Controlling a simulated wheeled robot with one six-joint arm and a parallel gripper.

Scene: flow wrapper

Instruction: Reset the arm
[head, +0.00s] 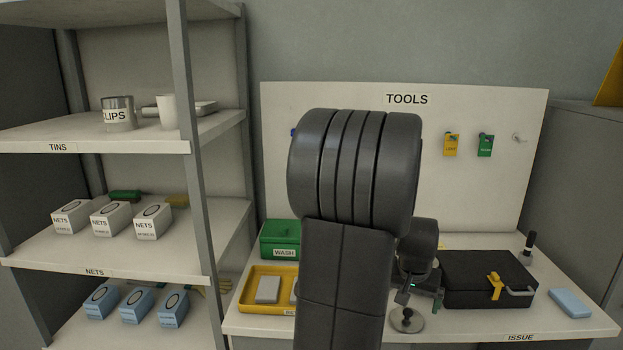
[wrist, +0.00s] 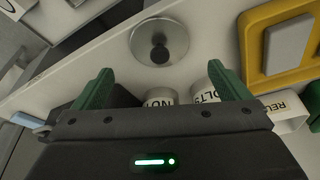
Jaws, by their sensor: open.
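My gripper (wrist: 165,85) shows in the wrist view with its two green fingers wide apart and nothing seen held between them. A round metal dish (wrist: 158,42) with a dark centre lies beyond the fingertips; it also shows on the bench in the head view (head: 407,320). Two white tins, one lettered NU (wrist: 160,98) and one lettered OLTS (wrist: 208,96), show partly behind the gripper body. In the head view my arm fills the middle and hides part of the bench and board; my gripper is mostly hidden there.
A yellow tray (head: 251,305) and green WASH box (head: 281,240) stand left on the bench. A black case (head: 480,278) with a yellow tag and a blue block (head: 570,303) lie right. The TOOLS board (head: 470,105) stands behind. Shelves (head: 95,147) stand left.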

